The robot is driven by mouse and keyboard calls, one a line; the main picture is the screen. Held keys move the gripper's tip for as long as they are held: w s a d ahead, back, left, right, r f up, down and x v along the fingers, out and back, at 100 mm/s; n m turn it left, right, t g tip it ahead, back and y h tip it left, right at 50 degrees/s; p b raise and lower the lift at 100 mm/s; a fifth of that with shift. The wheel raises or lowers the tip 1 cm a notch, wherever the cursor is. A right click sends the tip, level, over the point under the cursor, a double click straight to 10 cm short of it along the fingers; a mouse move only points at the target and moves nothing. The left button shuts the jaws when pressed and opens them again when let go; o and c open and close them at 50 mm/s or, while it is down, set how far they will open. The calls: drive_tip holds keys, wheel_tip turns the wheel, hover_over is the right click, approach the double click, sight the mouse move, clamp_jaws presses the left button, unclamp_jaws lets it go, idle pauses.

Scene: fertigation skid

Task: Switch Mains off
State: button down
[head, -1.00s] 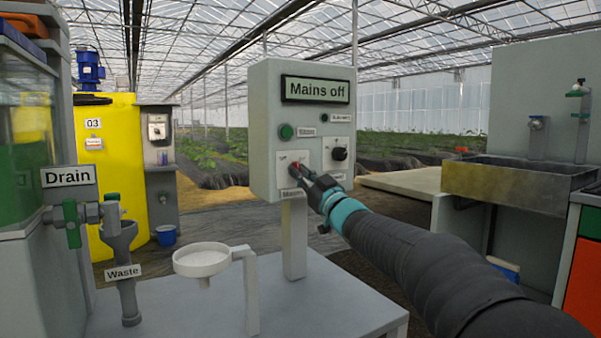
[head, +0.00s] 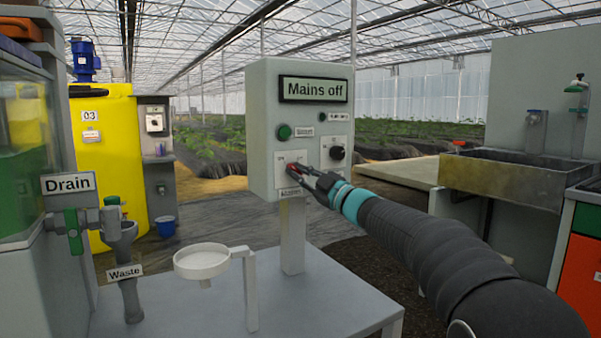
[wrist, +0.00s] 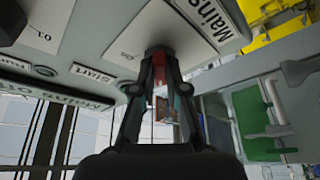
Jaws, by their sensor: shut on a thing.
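The grey control box (head: 258,130) stands on a post above the grey table in the head view. Its display (head: 315,89) reads "Mains off". My gripper (head: 296,173) is at the lower left plate of the box, at the red Mains switch (head: 291,169). In the wrist view my gripper (wrist: 160,62) has its two fingers closed in around the switch handle, with a red part (wrist: 160,76) showing between them. The fingers hide much of the handle, so its exact angle is hard to tell.
A green button (head: 284,132) and a black knob (head: 337,153) sit on the same panel, close to my gripper. A white funnel on a stand (head: 201,262), a Drain valve (head: 70,218) and a Waste funnel (head: 122,240) are to the left. A sink (head: 505,180) is at right.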

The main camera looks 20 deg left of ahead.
drive_tip(key=shift+r, duration=0.2)
drive_tip(key=c, duration=1.2)
unclamp_jaws()
drive_tip(key=shift+a+f, duration=0.1)
drive_tip(key=shift+f, duration=0.05)
drive_tip(key=v, duration=1.2)
